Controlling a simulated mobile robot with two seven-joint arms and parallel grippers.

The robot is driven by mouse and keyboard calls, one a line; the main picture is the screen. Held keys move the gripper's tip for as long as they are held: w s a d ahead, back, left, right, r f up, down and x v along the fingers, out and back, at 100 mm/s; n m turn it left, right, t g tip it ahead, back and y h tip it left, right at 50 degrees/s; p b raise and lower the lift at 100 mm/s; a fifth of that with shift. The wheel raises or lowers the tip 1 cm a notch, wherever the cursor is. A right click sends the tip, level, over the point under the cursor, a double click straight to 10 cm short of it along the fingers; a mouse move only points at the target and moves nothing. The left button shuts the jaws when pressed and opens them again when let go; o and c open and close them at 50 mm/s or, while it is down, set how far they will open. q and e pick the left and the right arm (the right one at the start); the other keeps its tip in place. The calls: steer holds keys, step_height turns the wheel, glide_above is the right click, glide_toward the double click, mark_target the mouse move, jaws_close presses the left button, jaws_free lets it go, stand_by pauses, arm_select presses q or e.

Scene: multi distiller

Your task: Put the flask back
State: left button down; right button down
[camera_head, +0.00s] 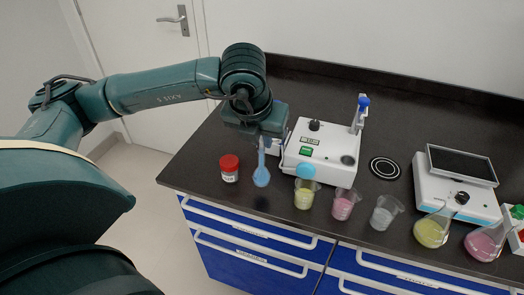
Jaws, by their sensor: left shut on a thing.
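My left gripper (265,141) reaches over the counter from the left and points down. It is shut on the neck of a light-blue flask (262,177) with a long thin neck and a rounded bottom. The flask hangs roughly upright near the counter's front edge, between the red-capped jar and the white device. I cannot tell whether its bottom touches the counter. My right gripper is out of view.
A red-capped jar (229,175) stands left of the flask. A white device (322,158) stands to its right. Yellow (304,197), pink (344,207) and clear (384,214) beakers line the front. Yellow (431,232) and pink (485,244) conical flasks stand by a flat-topped instrument (450,203). A black ring-marked disc (384,168) lies behind.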

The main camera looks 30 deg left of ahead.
mark_target(260, 147)
arm_select(q)
step_height(260, 147, down, 4)
steer(key=shift+r, duration=0.15)
steer(key=shift+f, duration=0.3)
steer(key=c, duration=1.4)
jaws_free()
steer(key=shift+r, duration=0.15)
steer(key=shift+c, duration=0.2)
steer(key=shift+r, duration=0.25)
steer(key=v, duration=1.2)
steer(key=shift+b, duration=0.35)
